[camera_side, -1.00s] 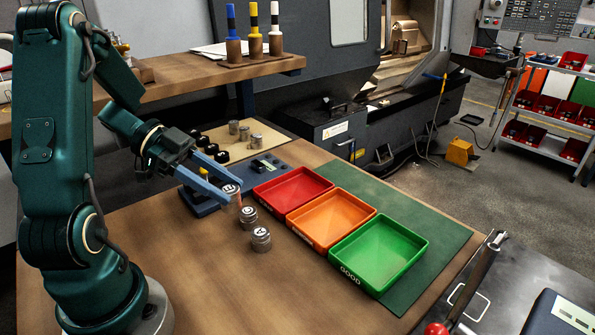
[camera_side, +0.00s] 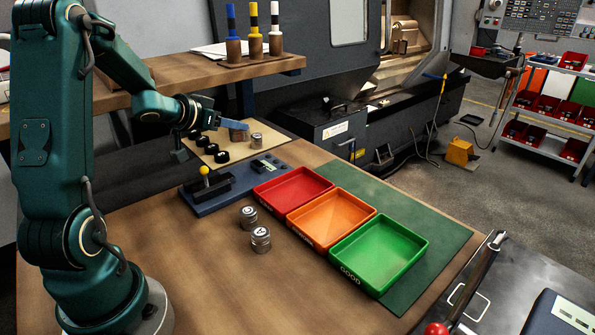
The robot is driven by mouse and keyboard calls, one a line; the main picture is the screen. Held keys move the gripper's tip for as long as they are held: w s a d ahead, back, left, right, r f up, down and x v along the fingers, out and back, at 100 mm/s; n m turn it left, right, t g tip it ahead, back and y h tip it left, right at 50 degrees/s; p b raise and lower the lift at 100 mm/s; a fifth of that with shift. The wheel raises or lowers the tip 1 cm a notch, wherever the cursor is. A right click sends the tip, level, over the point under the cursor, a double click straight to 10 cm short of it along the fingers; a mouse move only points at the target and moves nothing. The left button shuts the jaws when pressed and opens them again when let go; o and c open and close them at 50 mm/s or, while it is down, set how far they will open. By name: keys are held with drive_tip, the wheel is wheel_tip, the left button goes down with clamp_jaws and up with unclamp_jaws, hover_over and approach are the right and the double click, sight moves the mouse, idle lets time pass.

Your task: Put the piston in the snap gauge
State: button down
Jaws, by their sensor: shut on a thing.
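My gripper (camera_side: 240,126) has blue fingers and is raised, in front of the tan board in this view. It is shut on a piston, which I cannot clearly tell apart from the grey cylinders behind it. The snap gauge (camera_side: 207,188) stands at the left end of a blue base, a black frame with a yellow knob on top. It is below and left of my fingertips, and I see no piston in it. Two grey pistons stand upright on the table, one marked C (camera_side: 248,218) and one marked A (camera_side: 261,239).
A tan board (camera_side: 277,146) behind the gauge carries grey cylinders and several black pieces. Red (camera_side: 291,190), orange (camera_side: 331,218) and green (camera_side: 378,254) trays stand in a row on a green mat to the right. The wooden table is clear at the front left.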

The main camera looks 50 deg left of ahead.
drive_tip(key=shift+w+d+r, duration=0.1)
drive_tip(key=shift+w+d, duration=0.15)
drive_tip(key=shift+d, duration=0.05)
drive_tip(key=shift+d+f, duration=0.15)
drive_tip(key=shift+f, duration=4.8)
drive_tip(key=shift+f, duration=0.1)
drive_tip(key=shift+c, duration=2.1)
unclamp_jaws()
